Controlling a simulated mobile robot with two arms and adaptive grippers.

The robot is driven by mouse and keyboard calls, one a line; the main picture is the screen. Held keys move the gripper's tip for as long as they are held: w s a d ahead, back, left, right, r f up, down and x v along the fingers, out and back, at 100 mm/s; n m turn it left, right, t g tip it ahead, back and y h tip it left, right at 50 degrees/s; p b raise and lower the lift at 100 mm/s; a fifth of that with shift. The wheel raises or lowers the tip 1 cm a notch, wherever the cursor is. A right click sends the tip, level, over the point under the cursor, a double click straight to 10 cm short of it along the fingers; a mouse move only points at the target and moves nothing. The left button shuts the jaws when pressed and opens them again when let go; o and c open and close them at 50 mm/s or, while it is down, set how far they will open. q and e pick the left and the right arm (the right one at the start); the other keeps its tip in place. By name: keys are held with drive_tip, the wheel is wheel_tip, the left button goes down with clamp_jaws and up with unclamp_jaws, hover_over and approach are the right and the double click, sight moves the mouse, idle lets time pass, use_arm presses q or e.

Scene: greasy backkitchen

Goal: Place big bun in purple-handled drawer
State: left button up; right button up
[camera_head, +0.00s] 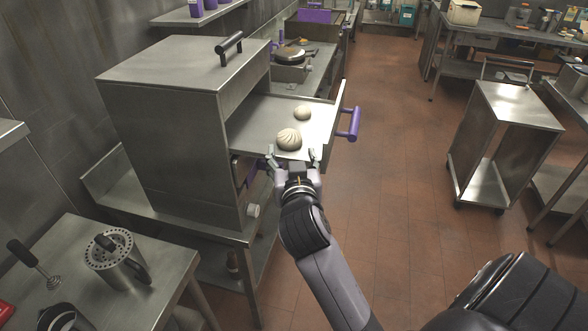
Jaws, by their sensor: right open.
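The big bun (289,139) is pale with pleats and rests on the metal floor of the pulled-out drawer (255,118), near its front-side edge. A purple handle (350,125) is on the drawer's front panel. A smaller bun (302,112) lies behind the big bun in the same drawer. My right gripper (291,158) is open, with its fingers apart just on the near side of the big bun. Whether a fingertip touches the bun is hard to tell. My left gripper is out of view.
The steel cabinet (165,108) with a black top handle (229,43) stands left of the drawer. A metal cart (508,110) is at the right. A perforated canister (112,252) and a whisk (38,265) are on the near-left table. The tiled floor in the middle is clear.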

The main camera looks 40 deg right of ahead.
drive_tip(key=s+a+f+n+g+y, duration=0.15)
drive_tip(key=a+f, duration=0.25)
drive_tip(key=f, duration=0.9)
drive_tip(key=s+a+f+n+g+y, duration=0.1)
drive_tip(key=a+f+n+g+y, duration=0.2)
drive_tip(key=f, duration=1)
drive_tip(key=s+a+f+n+g+y, duration=0.1)
drive_tip(key=a+f+n+y, duration=0.2)
drive_tip(key=f, duration=1.1)
drive_tip(key=s+a+f+n+g, duration=0.15)
drive_tip(key=s+f+g, duration=0.25)
drive_tip(key=s+f, duration=1.45)
drive_tip(key=s+d+f+g, duration=0.1)
drive_tip(key=s+f, duration=0.3)
drive_tip(key=s, duration=0.6)
drive_tip(key=s+d+f+g, duration=0.2)
drive_tip(key=s+f, duration=0.3)
drive_tip(key=s, duration=0.6)
drive_tip(key=shift+m+b, duration=0.3)
drive_tip(key=shift+s+g+y, duration=0.2)
drive_tip(key=shift+g+y, duration=0.05)
